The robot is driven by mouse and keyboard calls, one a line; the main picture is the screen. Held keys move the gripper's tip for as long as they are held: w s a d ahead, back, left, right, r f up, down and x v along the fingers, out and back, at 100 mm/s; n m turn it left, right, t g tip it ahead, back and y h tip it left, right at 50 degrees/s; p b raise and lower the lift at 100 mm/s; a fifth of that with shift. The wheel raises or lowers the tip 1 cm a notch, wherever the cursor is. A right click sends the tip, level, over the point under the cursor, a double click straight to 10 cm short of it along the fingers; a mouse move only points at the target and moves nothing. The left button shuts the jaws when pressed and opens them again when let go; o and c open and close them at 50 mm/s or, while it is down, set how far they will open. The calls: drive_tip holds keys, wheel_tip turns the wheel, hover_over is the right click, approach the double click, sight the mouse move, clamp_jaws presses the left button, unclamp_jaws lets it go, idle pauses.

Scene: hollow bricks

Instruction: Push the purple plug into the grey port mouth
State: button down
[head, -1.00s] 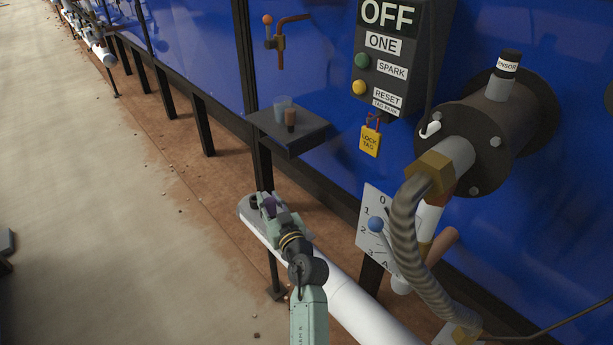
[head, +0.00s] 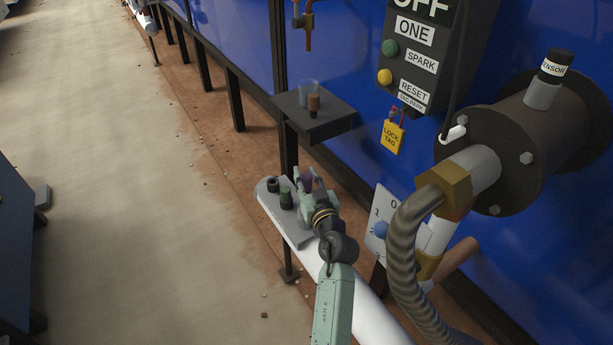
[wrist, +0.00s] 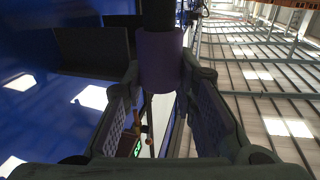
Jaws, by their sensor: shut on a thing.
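My gripper (head: 306,180) is shut on the purple plug (head: 309,185), above the right part of a small grey shelf (head: 267,199). In the wrist view the plug (wrist: 160,64) is a purple cylinder with a dark end, held between the fingertips (wrist: 160,82). How far it is above the shelf is hard to tell. I cannot make out a grey port mouth for certain in either view.
A dark plug (head: 272,184) and a green plug (head: 286,197) stand on the grey shelf. A dark ledge (head: 325,122) holds a blue cup (head: 307,93) and a brown item (head: 313,104). A flanged pipe (head: 520,150) and a ribbed hose (head: 405,245) are at right.

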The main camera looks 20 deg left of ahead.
sight(307, 193)
drive_tip(key=shift+f+b, duration=0.7)
drive_tip(key=shift+f, duration=2.1)
drive_tip(key=shift+p, duration=0.8)
drive_tip(key=shift+f+b, duration=0.65)
drive_tip(key=shift+f, duration=1.4)
drive_tip(key=c, duration=1.2)
unclamp_jaws()
drive_tip(key=v, duration=1.2)
